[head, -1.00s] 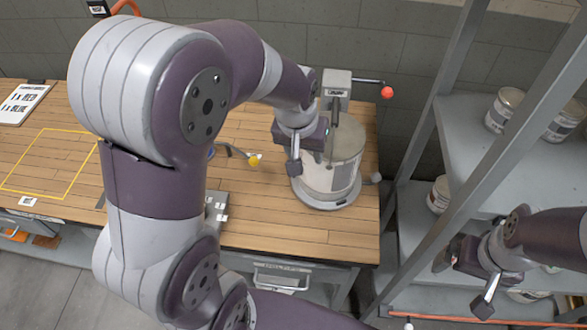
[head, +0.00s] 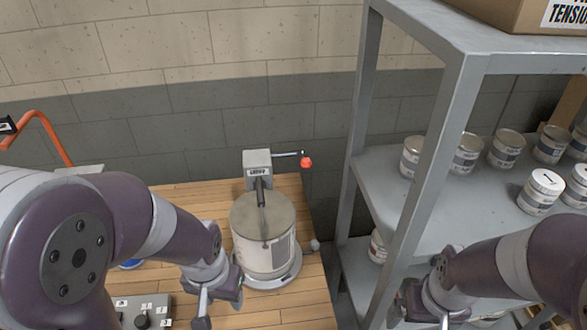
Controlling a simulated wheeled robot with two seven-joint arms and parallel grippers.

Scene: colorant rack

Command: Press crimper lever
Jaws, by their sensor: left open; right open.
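The crimper (head: 257,163) stands at the back right of the wooden bench, a grey post and head. Its lever (head: 288,154) sticks out to the right and ends in a red knob (head: 306,162). A large can (head: 263,236) with a grey lid stands on the crimper's round base, under the head. My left gripper (head: 203,311) is open and empty, in front and to the left of the can, apart from the lever. My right gripper (head: 420,318) is open at the lower right, in front of the shelf and away from the crimper.
A grey metal shelf (head: 390,185) with several small cans (head: 507,148) stands right of the bench. A box (head: 530,15) sits on its top. A control box (head: 145,312) lies at the lower left. Space around the red knob looks clear.

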